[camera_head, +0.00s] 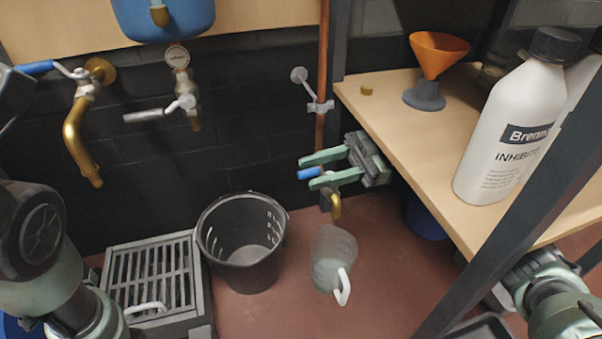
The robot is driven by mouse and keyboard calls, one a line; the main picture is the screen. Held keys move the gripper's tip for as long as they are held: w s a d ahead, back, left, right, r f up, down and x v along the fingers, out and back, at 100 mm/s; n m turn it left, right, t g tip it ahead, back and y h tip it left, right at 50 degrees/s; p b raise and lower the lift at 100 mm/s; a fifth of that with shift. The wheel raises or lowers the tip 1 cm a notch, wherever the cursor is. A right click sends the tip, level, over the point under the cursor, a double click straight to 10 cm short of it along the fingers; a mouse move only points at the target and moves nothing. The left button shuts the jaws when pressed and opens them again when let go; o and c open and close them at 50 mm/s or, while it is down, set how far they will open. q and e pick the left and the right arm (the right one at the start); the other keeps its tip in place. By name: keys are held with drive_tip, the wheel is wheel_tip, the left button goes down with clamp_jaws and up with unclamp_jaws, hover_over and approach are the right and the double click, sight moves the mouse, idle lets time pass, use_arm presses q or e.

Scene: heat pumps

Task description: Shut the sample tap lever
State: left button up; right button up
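A small tap with a blue lever (310,173) and a brass spout (335,207) sits low at the foot of the copper pipe (322,60). My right gripper (306,172) points left in front of it, with its two green fingers apart, one above and one below the blue lever. I cannot tell whether either finger touches the lever. The tap's body is largely hidden behind the gripper. A clear jug (332,262) with a white handle stands on the floor below the spout. My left arm shows at the lower left; its gripper is not visible.
A black bucket (243,243) and a slatted grate box (150,283) stand left of the jug. Another blue-lever tap (80,90) is at upper left. A wooden shelf (390,100) at right carries an orange funnel (437,52) and a white bottle (510,130). A dark post (520,215) crosses lower right.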

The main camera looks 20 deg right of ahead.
sight(317, 170)
drive_tip(key=shift+s+a+b, duration=0.15)
drive_tip(key=shift+a+b, duration=0.15)
drive_tip(key=shift+a, duration=1.3)
clamp_jaws()
drive_tip(key=p, duration=0.2)
drive_tip(key=t+p, duration=0.1)
drive_tip(key=p, duration=0.1)
drive_tip(key=shift+w+r+m, duration=0.2)
drive_tip(key=shift+r+m, duration=0.1)
drive_tip(key=shift+m, duration=0.1)
drive_tip(key=shift+f+p, duration=0.2)
drive_tip(key=shift+p, duration=0.15)
drive_tip(key=shift+f, duration=0.1)
unclamp_jaws()
